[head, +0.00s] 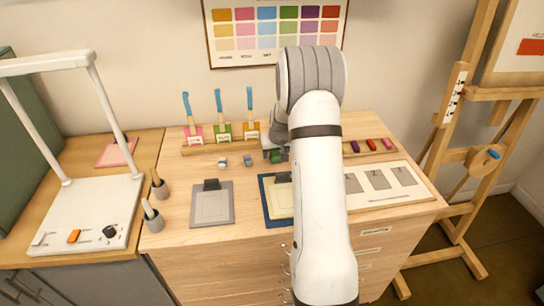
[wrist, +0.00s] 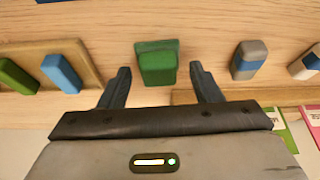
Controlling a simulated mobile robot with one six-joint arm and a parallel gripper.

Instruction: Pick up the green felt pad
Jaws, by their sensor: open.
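The green felt pad (wrist: 157,64) is a small green block on the wooden tabletop. In the wrist view it stands between and slightly beyond the tips of my gripper (wrist: 159,71), with a gap on either side. My gripper is open and empty, and its fingers do not appear to touch the pad.
On the other, a wooden tray (wrist: 92,56) holds a green stick (wrist: 17,76) and a blue stick (wrist: 61,72). A rack (head: 212,147) with packets stands behind. A grey clipboard (head: 197,219) lies in front.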

